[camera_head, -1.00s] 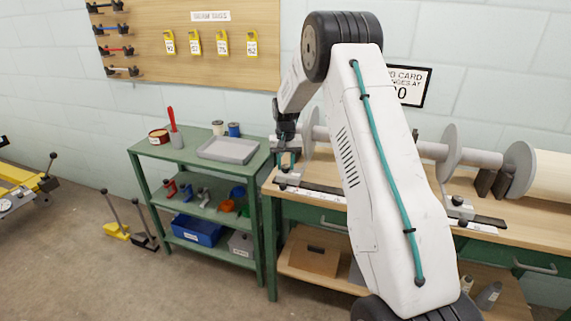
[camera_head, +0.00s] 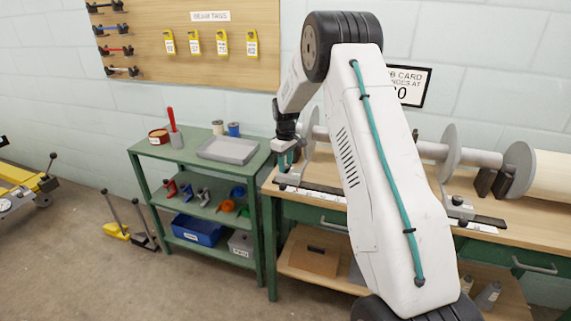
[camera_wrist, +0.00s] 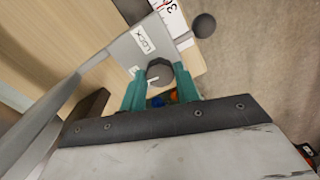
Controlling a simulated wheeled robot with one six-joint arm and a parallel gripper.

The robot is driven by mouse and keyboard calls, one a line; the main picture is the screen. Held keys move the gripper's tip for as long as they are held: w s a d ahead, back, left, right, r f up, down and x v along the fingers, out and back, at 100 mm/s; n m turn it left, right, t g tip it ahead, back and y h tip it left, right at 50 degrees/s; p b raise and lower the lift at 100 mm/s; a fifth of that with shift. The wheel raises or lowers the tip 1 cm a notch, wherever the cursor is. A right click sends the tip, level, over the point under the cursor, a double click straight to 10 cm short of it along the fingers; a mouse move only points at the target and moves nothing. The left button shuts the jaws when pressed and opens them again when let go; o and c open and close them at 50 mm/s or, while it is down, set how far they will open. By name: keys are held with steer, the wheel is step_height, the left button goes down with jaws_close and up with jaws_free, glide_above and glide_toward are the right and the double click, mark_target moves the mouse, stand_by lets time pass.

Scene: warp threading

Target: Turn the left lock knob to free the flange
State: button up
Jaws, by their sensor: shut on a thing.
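My gripper (camera_wrist: 160,86) has two teal fingers, one on each side of a dark grey faceted lock knob (camera_wrist: 159,69), and is shut on it. The knob sits on a light grey bracket with a LOCK label (camera_wrist: 143,41). In the head view my gripper (camera_head: 289,160) is at the left end of the beam, beside the left flange (camera_head: 309,133), which my arm partly covers. A curved grey edge at the left of the wrist view is probably that flange. The knob cannot be made out in the head view.
A dark ball-ended handle (camera_wrist: 204,25) sticks out beside the bracket, near a scale strip. A green shelf cart (camera_head: 139,160) with a grey tray (camera_head: 228,150) stands left of the bench (camera_head: 270,181).

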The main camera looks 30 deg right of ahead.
steer(key=shift+n, duration=0.5)
steer(key=o, duration=1)
step_height(320, 180, up, 8)
steer(key=shift+f, duration=0.1)
stand_by(0.4)
